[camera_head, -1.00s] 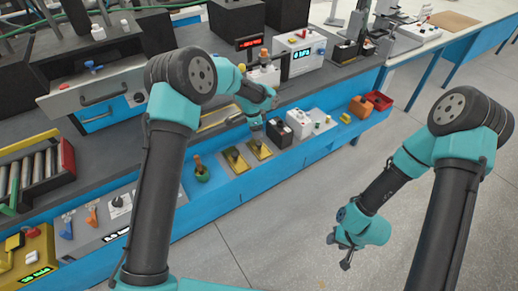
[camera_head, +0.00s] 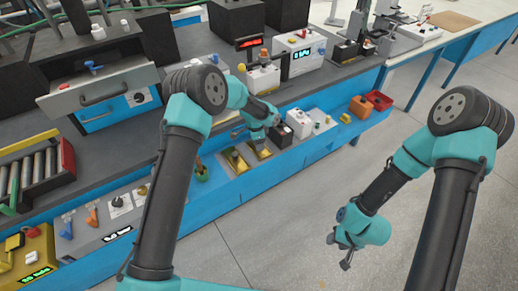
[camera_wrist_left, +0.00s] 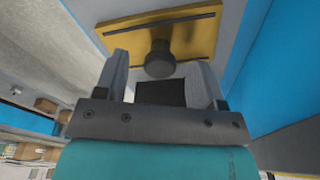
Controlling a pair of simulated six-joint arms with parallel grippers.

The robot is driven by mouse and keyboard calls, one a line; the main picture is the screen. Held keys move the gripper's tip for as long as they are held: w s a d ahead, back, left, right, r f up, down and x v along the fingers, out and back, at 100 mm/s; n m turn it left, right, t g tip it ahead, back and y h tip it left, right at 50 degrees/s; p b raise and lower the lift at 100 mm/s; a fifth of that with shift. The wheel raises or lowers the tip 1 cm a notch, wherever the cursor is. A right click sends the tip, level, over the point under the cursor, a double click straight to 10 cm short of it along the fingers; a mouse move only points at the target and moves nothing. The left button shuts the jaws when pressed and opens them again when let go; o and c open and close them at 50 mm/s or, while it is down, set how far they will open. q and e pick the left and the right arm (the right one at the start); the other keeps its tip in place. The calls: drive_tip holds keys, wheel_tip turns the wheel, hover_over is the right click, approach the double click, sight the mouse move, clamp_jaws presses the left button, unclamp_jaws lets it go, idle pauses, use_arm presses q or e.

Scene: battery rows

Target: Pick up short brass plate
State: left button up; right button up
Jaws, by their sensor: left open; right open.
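Two brass plates lie side by side on the blue-edged bench in the head view, a left one (camera_head: 236,162) and a right one (camera_head: 264,154). Which is shorter I cannot tell. My left gripper (camera_head: 257,143) is over the right plate and partly hides it. In the left wrist view a brass plate (camera_wrist_left: 200,32) with a dark round knob (camera_wrist_left: 160,58) fills the top. The open fingers of the left gripper (camera_wrist_left: 160,75) stand on either side of the knob; contact is unclear. My right gripper (camera_head: 342,251) hangs open and empty over the floor.
A green holder (camera_head: 202,174) stands left of the plates. A black box and a white box (camera_head: 299,122) stand close on the right. An orange bin (camera_head: 361,107) is further right. Grey floor lies open in front of the bench.

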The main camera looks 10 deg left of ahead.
use_arm(q)
drive_tip(key=shift+d+f, duration=0.1)
drive_tip(key=shift+f, duration=0.85)
clamp_jaws()
